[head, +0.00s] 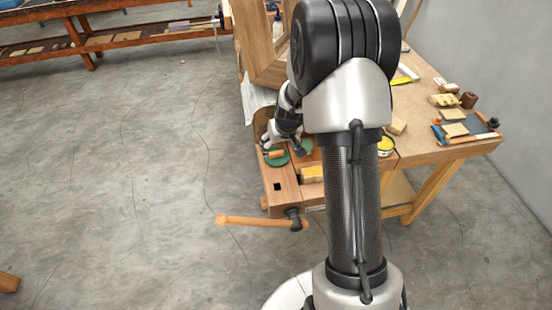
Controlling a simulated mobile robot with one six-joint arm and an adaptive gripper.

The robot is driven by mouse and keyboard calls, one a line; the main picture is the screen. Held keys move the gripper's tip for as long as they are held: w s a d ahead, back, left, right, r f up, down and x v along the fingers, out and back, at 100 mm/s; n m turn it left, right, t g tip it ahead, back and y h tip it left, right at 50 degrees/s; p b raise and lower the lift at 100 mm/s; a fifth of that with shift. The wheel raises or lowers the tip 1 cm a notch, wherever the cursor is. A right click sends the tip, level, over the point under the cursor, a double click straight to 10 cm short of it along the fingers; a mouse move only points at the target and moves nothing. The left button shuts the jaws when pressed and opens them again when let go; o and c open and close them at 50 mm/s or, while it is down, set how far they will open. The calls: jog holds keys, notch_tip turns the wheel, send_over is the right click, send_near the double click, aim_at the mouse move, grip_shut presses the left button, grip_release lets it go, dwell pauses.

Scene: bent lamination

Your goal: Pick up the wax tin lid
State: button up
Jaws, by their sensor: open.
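Two round green pieces lie on the wooden bench. The left green disc (281,161) is low and flat, with a small wood-coloured piece (275,153) at its upper edge; the right green disc (306,145) is partly hidden by my arm. Either may be the wax tin lid; I cannot tell which. A round yellow-rimmed tin (387,146) stands to the right, partly behind my arm. My gripper (267,146) is open at the bench's left edge, just above and left of the left disc. Contact cannot be made out.
A vise with a wooden handle (255,221) juts from the bench front. A yellow block (312,174) lies near the front edge. A tall wooden frame (262,50) stands behind my gripper. Blocks and a dark tray (470,131) lie at right. The floor at left is clear.

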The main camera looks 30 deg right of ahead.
aim_at(276, 152)
jog(key=b+x, duration=0.1)
jog(key=x, duration=0.5)
jog(key=shift+w+f, duration=0.2)
jog(key=shift+w, duration=0.05)
jog(key=c, duration=1.1)
jog(key=shift+o, duration=0.2)
jog(key=shift+r, duration=0.1)
